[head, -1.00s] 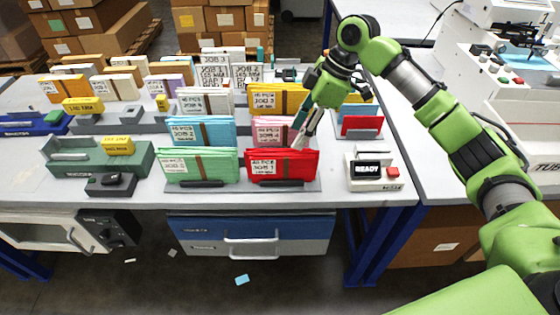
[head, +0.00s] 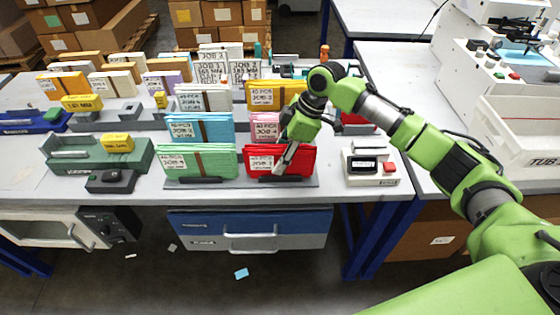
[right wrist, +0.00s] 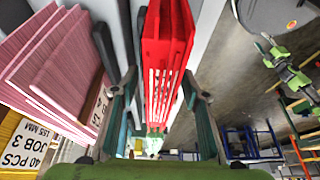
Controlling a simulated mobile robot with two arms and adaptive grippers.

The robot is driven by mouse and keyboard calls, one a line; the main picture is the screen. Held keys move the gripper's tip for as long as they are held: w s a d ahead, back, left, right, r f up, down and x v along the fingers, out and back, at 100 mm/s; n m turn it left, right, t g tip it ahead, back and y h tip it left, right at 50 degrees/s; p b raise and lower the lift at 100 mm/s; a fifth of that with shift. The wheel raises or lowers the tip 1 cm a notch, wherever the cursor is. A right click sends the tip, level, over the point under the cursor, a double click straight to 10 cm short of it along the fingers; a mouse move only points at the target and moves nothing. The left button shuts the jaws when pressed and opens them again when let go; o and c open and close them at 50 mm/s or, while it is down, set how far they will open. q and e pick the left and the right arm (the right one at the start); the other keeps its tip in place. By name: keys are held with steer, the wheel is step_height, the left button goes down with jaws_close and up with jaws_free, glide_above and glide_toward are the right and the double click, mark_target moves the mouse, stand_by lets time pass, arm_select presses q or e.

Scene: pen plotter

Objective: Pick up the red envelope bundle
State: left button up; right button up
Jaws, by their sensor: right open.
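The red envelope bundle (head: 262,160) stands upright in a holder at the front of the table, with a white label and a brown band. My right gripper (head: 284,160) is over it, fingers pointing down in front of its upper part in the head view. In the right wrist view the red envelopes (right wrist: 166,45) show edge-on between the two open fingers (right wrist: 160,105), one on each side. I cannot tell whether either finger touches them. My left gripper is not in view.
A pink bundle (head: 262,130) stands close behind the red one, and a green bundle (head: 175,163) stands to its left. A small box with a red button (head: 389,167) sits to the right. Another red piece (head: 357,118) is partly hidden behind my arm.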

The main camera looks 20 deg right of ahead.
jaws_close()
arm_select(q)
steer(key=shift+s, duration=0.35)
arm_select(e)
steer(key=shift+r, duration=0.1)
